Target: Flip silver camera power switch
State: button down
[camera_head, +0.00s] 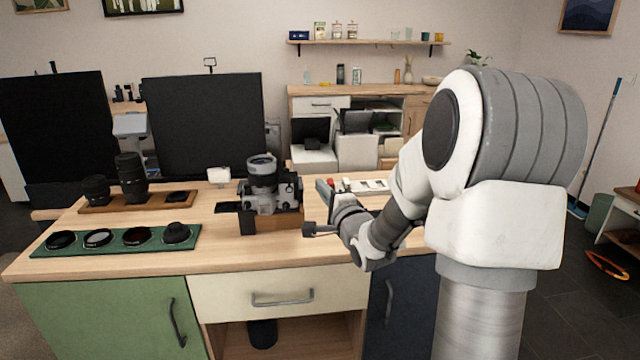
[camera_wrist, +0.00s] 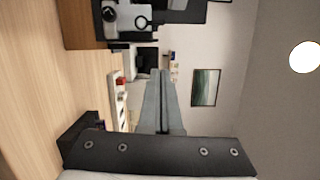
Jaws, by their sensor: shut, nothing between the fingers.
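The silver camera (camera_head: 270,195) stands on a wooden block (camera_head: 288,218) on the table, with a lens pointing up. In the wrist view, which is turned sideways, part of the silver camera (camera_wrist: 130,22) shows at the top edge. Its power switch is too small to make out. My gripper (camera_head: 322,187) is just to the right of the camera, raised above the tabletop and apart from it. In the wrist view my gripper's grey fingers (camera_wrist: 158,75) are together, with nothing between them.
A wooden tray (camera_head: 145,203) with lenses and a green mat (camera_head: 110,240) with several round filters lie at the left. A white tray (camera_head: 365,186) with small items lies behind my wrist. Black panels (camera_head: 205,125) stand behind the table.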

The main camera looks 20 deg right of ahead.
jog(key=s+p, duration=0.1)
jog(key=s, duration=0.6)
jog(key=shift+s+a, duration=0.2)
jog(key=shift+a, duration=0.05)
